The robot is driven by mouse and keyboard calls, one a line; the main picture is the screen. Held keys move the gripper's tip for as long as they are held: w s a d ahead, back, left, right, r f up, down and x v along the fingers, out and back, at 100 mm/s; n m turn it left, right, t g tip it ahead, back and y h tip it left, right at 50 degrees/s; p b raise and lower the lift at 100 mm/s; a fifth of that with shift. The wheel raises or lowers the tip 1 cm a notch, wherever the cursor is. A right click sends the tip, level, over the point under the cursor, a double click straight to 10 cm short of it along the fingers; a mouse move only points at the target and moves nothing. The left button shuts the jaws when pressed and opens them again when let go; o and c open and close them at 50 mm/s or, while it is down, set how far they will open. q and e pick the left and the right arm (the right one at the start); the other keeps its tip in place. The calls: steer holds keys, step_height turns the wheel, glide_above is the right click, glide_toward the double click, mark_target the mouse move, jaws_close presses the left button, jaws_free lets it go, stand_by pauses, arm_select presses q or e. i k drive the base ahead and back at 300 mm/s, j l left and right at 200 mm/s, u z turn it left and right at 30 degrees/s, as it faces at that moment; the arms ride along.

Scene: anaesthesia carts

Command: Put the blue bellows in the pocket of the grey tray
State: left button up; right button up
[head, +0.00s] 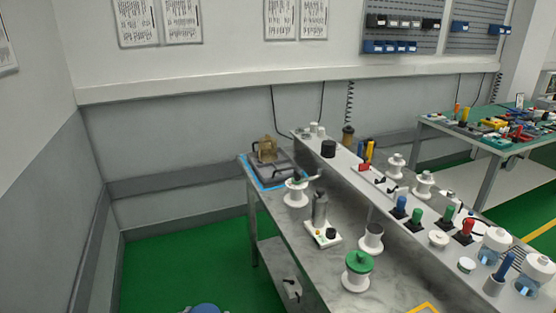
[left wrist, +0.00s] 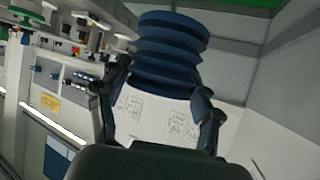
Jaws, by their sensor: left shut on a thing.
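The blue bellows (left wrist: 168,52), a ribbed dark blue cylinder, stands between the two fingers of my left gripper (left wrist: 162,85) in the left wrist view. The fingers are shut on it from both sides. In the head view a rounded blue top (head: 206,308), which looks like the bellows, shows at the bottom edge, left of the bench and over the green floor. The grey tray (head: 284,172) lies at the far left end of the bench, inside a blue outline. A brownish amber part (head: 265,149) stands at its back. Its pocket is too small to make out. My right gripper is out of view.
The grey bench (head: 325,272) carries white spool-like stands, a grey cylinder on a white base (head: 321,215) and a green-topped stand (head: 358,267). A raised white shelf with several coloured parts runs behind. Green floor left of the bench is clear.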

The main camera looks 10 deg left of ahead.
mark_target(269, 174)
steer(key=i+j+z, duration=0.15)
steer(key=i+j, duration=0.3)
steer(key=i+j+z, duration=0.2)
steer(key=i+j, duration=0.3)
steer(key=i+j+z, duration=0.15)
steer(key=i+j, duration=0.3)
steer(key=j, duration=0.2)
steer(key=i+j+z, duration=0.15)
steer(key=i, duration=0.3)
steer(key=i+j+z, duration=0.15)
steer(key=i+j, duration=0.25)
